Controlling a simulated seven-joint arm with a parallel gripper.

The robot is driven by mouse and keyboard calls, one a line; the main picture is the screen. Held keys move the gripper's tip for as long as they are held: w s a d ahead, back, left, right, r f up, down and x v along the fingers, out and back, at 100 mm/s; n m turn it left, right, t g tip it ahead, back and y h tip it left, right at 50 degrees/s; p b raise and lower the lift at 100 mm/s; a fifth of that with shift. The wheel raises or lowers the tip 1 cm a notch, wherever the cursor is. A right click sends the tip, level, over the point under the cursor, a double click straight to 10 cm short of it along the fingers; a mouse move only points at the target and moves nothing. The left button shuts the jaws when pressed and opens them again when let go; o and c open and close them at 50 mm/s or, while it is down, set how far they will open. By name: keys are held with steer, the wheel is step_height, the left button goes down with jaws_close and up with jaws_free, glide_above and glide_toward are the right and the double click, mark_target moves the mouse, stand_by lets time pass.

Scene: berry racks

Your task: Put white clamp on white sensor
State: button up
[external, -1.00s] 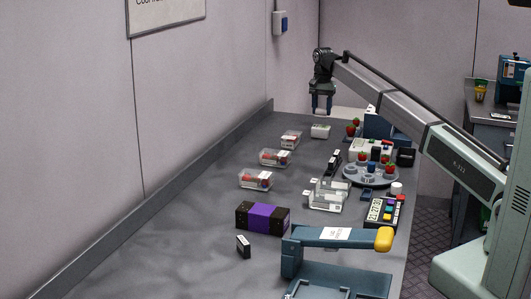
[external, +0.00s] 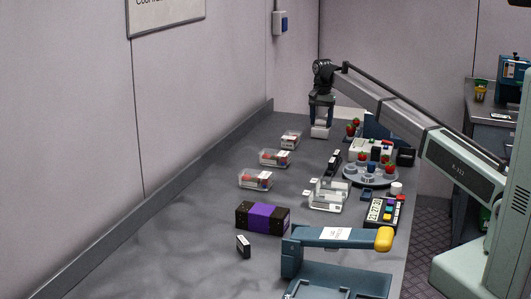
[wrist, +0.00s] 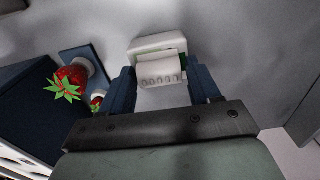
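A small white piece with a ridged front edge and a green strip (wrist: 160,62) lies on the bench at its far end. It also shows in the external view (external: 320,132). It may be the white clamp, but the frames do not settle this. My gripper (wrist: 163,88) is low over it, one dark blue finger on each side. The fingers stand apart, and firm contact cannot be made out. My gripper also shows in the external view (external: 321,118). I cannot tell for sure which thing is the white sensor.
Strawberries on stands (external: 352,128) and a round grey rack (external: 370,174) are right of my gripper. Clear berry boxes (external: 275,158) line the left. Pale boxes (external: 328,198), a purple-black box (external: 262,218) and a blue press-like frame (external: 335,240) are nearer. The left bench strip is free.

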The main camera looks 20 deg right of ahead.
steer(key=shift+o, duration=0.9)
step_height(320, 180, up, 12)
steer(key=shift+r, duration=0.15)
